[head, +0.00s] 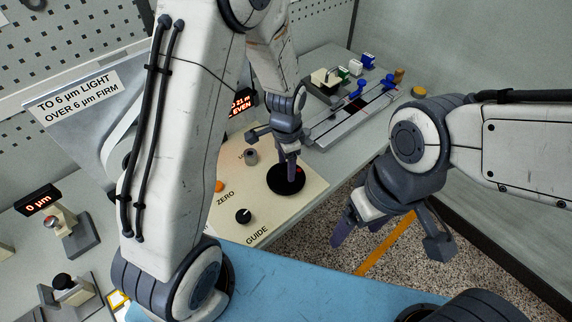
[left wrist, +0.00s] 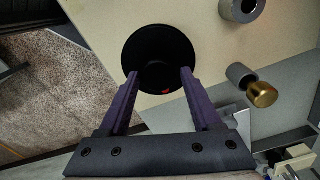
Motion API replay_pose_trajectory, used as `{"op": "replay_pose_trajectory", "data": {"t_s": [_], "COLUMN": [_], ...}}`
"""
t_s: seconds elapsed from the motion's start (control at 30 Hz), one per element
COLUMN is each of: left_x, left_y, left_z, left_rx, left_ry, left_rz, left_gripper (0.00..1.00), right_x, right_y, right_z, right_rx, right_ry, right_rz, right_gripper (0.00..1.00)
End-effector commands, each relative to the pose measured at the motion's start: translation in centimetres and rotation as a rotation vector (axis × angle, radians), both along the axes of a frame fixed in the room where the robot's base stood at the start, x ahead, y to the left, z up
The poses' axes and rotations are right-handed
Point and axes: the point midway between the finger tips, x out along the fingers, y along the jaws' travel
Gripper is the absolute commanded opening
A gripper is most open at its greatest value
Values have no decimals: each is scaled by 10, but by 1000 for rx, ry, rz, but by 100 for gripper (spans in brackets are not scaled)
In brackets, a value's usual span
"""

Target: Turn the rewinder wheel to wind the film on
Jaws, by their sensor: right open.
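A round black wheel (head: 287,180) with a small red mark lies on the cream panel (head: 262,215). It also shows as a black disc in the left wrist view (left wrist: 160,55). My left gripper (head: 287,165) points down at the wheel, its fingertips over or at it. In the left wrist view the purple fingers (left wrist: 160,75) stand apart, with the black disc behind the gap and nothing clearly held. Contact with the wheel cannot be told. My right gripper (head: 362,232) is open and empty to the right, above the floor.
A black GUIDE knob (head: 243,216), an orange button (head: 219,186) and a grey post (head: 251,157) are on the panel. A railed fixture with blue knobs (head: 352,107) stands behind. Red displays (head: 38,200) and a red-button box (head: 66,229) are at left.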

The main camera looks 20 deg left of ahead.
Motion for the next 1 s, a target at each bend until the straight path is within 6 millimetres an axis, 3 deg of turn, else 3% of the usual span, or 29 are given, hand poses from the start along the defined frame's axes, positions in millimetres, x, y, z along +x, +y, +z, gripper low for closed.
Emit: {"op": "replay_pose_trajectory", "data": {"t_s": [0.33, 0.47, 0.8, 1.0], "left_x": [-2, -1, 0, -1], "left_y": [0, 0, 0, 0], "left_z": [0, 9, 73, 98], "left_rx": [1, 0, 0, 0], "left_ry": [5, 3, -3, 1], "left_rz": [0, 0, 0, 0], "left_gripper": [84, 84, 84, 84], "right_x": [0, 0, 0, 0], "right_y": [0, 0, 0, 0], "right_z": [0, -1, -7, -9], "right_rx": [0, 0, 0, 0], "right_ry": [0, 0, 0, 0], "right_rz": [0, 0, 0, 0], "right_gripper": [79, 79, 79, 79]}}
